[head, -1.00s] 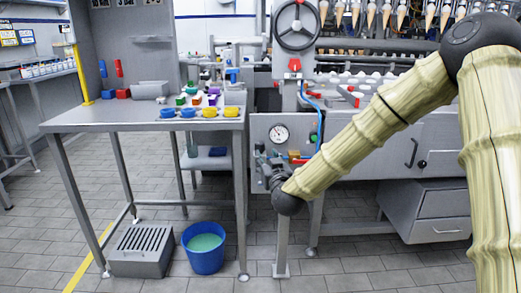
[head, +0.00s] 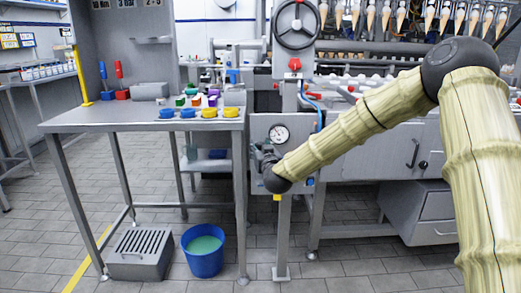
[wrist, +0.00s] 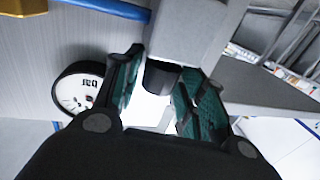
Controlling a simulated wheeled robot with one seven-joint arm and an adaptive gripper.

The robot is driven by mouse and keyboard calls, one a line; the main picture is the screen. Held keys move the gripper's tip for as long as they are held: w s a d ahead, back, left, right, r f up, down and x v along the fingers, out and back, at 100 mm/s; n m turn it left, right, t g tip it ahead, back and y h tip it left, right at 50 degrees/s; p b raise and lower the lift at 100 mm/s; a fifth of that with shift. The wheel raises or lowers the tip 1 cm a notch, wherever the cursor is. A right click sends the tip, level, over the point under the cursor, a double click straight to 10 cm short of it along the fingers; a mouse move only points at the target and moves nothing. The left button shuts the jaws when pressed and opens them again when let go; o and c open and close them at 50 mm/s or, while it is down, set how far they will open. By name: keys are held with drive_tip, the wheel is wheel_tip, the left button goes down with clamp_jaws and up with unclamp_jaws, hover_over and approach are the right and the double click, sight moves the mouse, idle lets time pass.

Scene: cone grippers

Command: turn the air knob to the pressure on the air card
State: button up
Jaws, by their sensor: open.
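The round pressure gauge (head: 279,133) is on the grey panel (head: 262,122) under the large handwheel. My gripper (head: 259,154) is at the panel's left side, just below and left of the gauge. In the wrist view my gripper (wrist: 160,105) is open, with a dark finger on each side. A short black cylinder (wrist: 163,77) under a grey block shows between the fingers; it may be the air knob. I cannot tell whether the fingers touch it. The gauge (wrist: 78,92) is at the left, partly covered; its reading is too small.
A table (head: 95,122) with yellow and blue cups stands left of the panel. A blue bucket (head: 202,250) and a slotted grey box (head: 142,252) are on the floor. Grey drawers (head: 432,210) stand at the right. A blue hose (wrist: 120,8) crosses the wrist view's top.

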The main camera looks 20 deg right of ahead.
drive_tip(key=shift+c, duration=0.2)
drive_tip(key=c, duration=0.7)
drive_tip(key=shift+a+r+h+p, duration=0.1)
drive_tip(key=shift+h+p, duration=0.2)
drive_tip(key=shift+p, duration=0.2)
drive_tip(key=shift+a+r+m+g+h+p, duration=0.1)
drive_tip(key=shift+m+g+h+p, duration=0.2)
drive_tip(key=shift+m+h+p, duration=0.65)
drive_tip(key=m+h+p, duration=0.1)
drive_tip(key=h, duration=0.1)
drive_tip(key=m+g+h+p, duration=0.1)
drive_tip(key=h+p, duration=0.1)
drive_tip(key=shift+w+a+m, duration=0.1)
drive_tip(key=shift+a+m, duration=0.05)
drive_tip(key=shift+m, duration=0.1)
drive_tip(key=shift+m+g+h+p, duration=0.8)
drive_tip(key=shift+h+p, duration=0.1)
drive_tip(key=shift+h, duration=0.25)
drive_tip(key=shift+f+m+g+h, duration=0.2)
drive_tip(key=shift+m+g+h, duration=0.1)
